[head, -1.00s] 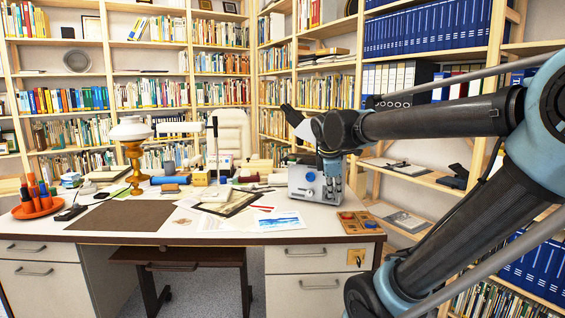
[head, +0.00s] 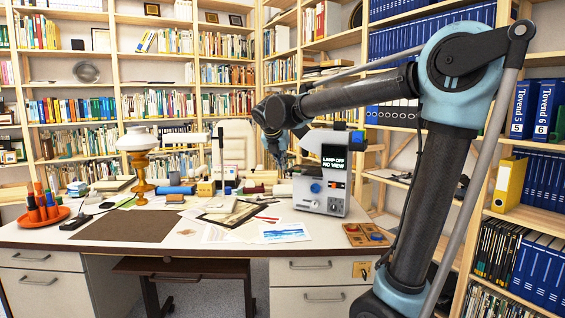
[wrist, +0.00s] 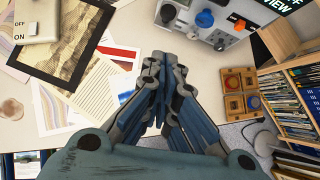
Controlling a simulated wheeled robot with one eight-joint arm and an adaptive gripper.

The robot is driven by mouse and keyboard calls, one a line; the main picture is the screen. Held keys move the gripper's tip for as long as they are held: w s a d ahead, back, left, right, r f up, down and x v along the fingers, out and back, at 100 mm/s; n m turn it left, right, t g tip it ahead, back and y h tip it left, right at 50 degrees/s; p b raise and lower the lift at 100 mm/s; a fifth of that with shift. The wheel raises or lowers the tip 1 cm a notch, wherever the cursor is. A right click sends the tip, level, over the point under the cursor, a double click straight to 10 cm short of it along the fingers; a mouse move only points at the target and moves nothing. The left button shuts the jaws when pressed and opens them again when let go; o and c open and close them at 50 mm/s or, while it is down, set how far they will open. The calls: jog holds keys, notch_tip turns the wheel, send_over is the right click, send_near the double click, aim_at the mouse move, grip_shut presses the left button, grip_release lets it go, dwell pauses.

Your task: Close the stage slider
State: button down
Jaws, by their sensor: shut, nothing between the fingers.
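The grey instrument (head: 333,190) stands on the right part of the desk. Its small screen (head: 333,160) reads "LAMP OFF NO VIEW". A blue knob (head: 315,188) is on its front, and the wrist view shows this knob (wrist: 205,18) beside an orange-red control (wrist: 238,24). I cannot make out which part is the stage slider. My gripper (head: 280,165) is at the instrument's left, above the desk. In the wrist view my gripper (wrist: 167,75) has its fingers together with nothing between them, below the instrument in the picture and apart from its knobs.
A wooden tray (head: 364,235) lies at the desk's right edge, near the instrument. Prints, including a blue picture (head: 284,232), lie flat in front. An oil lamp (head: 139,165) and an orange dish (head: 43,216) stand at left. Bookshelves close off the right side.

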aim_at(298, 168)
jog(key=w+d+f, duration=0.1)
jog(key=w+f, duration=0.4)
jog(key=w, duration=0.3)
jog(key=shift+d+f, duration=0.35)
jog(key=shift+d, duration=0.05)
jog(key=w+d, duration=0.1)
jog(key=w, duration=0.2)
jog(key=w+d, duration=0.1)
jog(key=w, duration=0.3)
jog(key=w+d, duration=0.2)
jog(key=w, duration=0.1)
jog(key=shift+w, duration=0.2)
